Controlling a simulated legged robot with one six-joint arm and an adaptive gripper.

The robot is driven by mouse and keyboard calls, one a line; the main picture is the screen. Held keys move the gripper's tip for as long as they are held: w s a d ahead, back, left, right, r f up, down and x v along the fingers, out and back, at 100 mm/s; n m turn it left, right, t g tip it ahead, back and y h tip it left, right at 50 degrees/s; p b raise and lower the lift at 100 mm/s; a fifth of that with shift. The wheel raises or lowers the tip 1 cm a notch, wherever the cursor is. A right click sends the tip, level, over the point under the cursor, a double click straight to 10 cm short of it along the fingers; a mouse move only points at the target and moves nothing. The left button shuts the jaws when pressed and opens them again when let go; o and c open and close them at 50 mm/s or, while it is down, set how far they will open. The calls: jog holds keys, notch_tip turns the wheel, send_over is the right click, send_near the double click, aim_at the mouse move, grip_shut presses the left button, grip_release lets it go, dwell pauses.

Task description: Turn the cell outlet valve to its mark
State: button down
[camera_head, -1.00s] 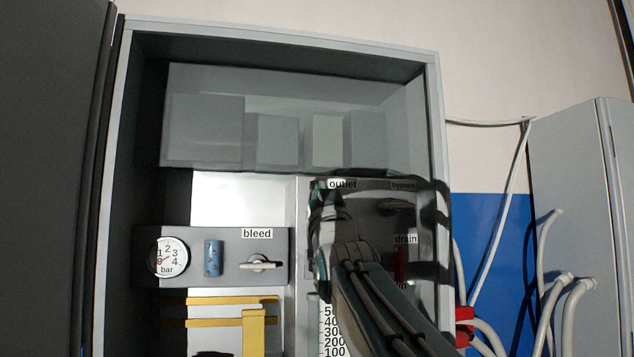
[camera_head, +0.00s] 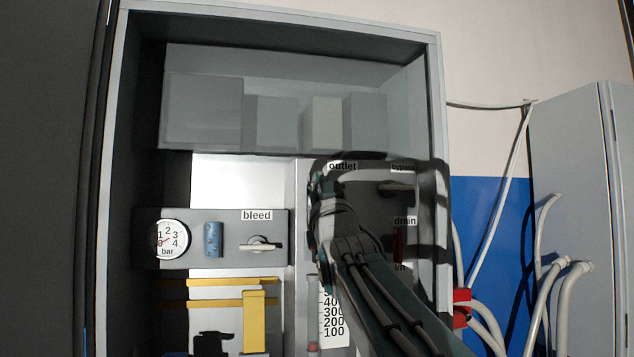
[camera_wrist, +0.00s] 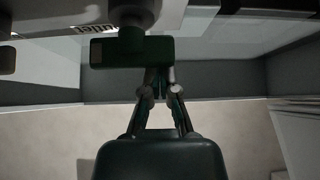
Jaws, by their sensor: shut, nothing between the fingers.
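The outlet valve's dark green bar handle (camera_wrist: 138,50) shows in the wrist view, lying about level across the picture on a round stem, with a pale patch at its left end. The "outlet" label (camera_head: 342,166) is at the top of the right panel in the head view; it also shows upside down in the wrist view (camera_wrist: 93,28). My gripper (camera_wrist: 161,76) is shut and empty, its tips close beside the handle's right half. I cannot tell whether they touch it. In the head view my arm covers most of the outlet valve and its mark.
To the left are a bleed valve (camera_head: 261,246), a blue cylinder (camera_head: 213,240) and a pressure gauge (camera_head: 172,239). White hoses (camera_head: 552,300) stand at the right.

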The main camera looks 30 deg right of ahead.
jog(key=shift+f+n+y, duration=0.15)
jog(key=shift+n+y, duration=1.15)
jog(key=shift+n, duration=0.1)
jog(key=n+g+y, duration=0.2)
jog(key=n+y, duration=0.1)
jog(key=n, duration=0.3)
jog(key=f+n+g+y, duration=0.1)
jog(key=n+g+y, duration=0.1)
jog(key=n+y, duration=0.2)
jog(key=d+f+n+g+y, duration=0.1)
jog(key=n+y, duration=0.3)
jog(key=n, duration=0.5)
jog(key=shift+s+f+g, duration=0.1)
jog(key=shift+f+g, duration=0.15)
jog(key=shift+g, duration=0.65)
dwell(0.5)
